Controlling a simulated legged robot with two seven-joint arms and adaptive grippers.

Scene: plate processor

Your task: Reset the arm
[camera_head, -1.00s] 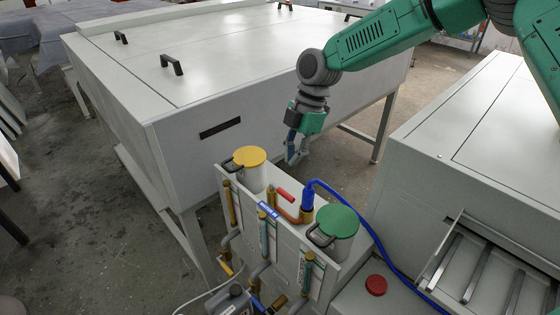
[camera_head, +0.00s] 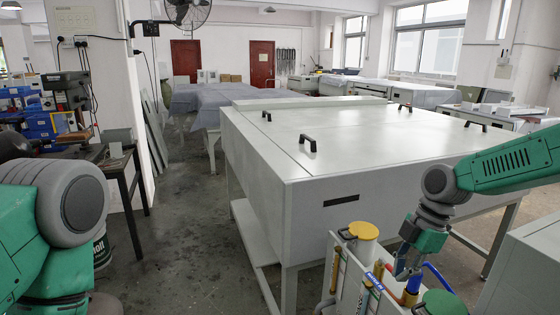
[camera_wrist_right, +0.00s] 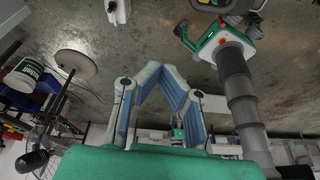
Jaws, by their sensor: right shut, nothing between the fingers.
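My right arm comes in from the right in the head view, green with grey joints. Its gripper (camera_head: 403,270) points down just above the plate unit with yellow and green lids, partly in front of it. In the right wrist view the blue-padded fingers (camera_wrist_right: 160,70) meet at their tips, shut and empty. My left arm (camera_head: 60,225) fills the lower left of the head view with a green link and a large grey joint. Its gripper is not visible there.
A large white cabinet (camera_head: 300,180) with black handles stands close by the right arm. The yellow-lidded pot (camera_head: 363,231) and green-lidded pot (camera_head: 440,303) sit near the gripper. Another grey cabinet (camera_head: 525,270) is at the right. Floor is open at centre left.

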